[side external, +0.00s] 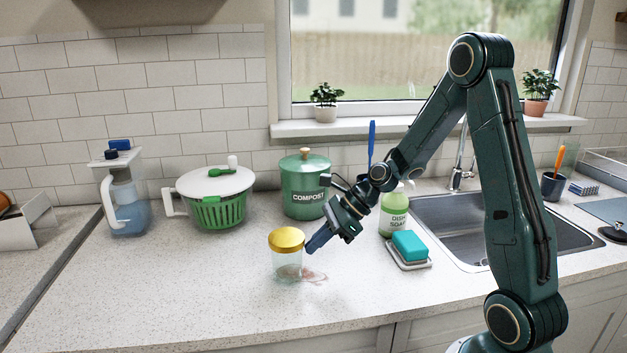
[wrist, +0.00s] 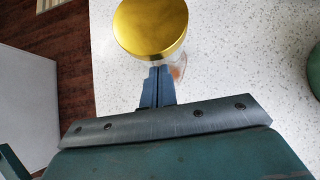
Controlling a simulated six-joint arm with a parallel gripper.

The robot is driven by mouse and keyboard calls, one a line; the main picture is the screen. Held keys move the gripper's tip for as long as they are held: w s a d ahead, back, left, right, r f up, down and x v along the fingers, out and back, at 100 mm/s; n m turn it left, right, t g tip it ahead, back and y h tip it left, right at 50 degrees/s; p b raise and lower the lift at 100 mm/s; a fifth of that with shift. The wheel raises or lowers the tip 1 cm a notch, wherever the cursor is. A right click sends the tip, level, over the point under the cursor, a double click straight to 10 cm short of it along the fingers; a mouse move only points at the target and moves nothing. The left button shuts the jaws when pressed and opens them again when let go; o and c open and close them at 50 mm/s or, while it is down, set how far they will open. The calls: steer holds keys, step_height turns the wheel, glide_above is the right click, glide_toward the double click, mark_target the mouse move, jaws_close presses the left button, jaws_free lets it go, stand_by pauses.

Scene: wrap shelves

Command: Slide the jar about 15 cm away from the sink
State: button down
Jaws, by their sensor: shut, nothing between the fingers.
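The jar (side external: 287,258) is clear glass with a gold lid and stands upright on the speckled counter, left of the sink (side external: 455,228). Its gold lid (wrist: 150,27) fills the top middle of the wrist view and hides most of the glass. My gripper (side external: 312,246) is shut and empty, tilted down on the jar's sink side, with its fingertips close beside the jar below the lid. In the wrist view the closed fingertips (wrist: 157,72) reach the lid's near edge. I cannot tell whether they touch the glass.
A green compost bin (side external: 304,192), a salad spinner (side external: 216,200) and a water pitcher (side external: 124,200) stand behind. Dish soap (side external: 392,217) and a teal sponge (side external: 409,244) on a dish stand near the sink. Counter left of the jar is clear. A pinkish mark (side external: 312,275) lies beside the jar.

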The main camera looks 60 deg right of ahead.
mark_target(273, 238)
steer(key=w+a, duration=1.1)
stand_by(0.3)
steer(key=shift+s+d, duration=0.1)
steer(key=shift+s+d, duration=0.5)
steer(key=shift+s+d+r, duration=0.25)
steer(key=shift+s+d, duration=0.8)
steer(key=shift+d, duration=0.05)
steer(key=v, duration=0.9)
steer(key=shift+s+r, duration=0.1)
steer(key=shift+r, duration=0.05)
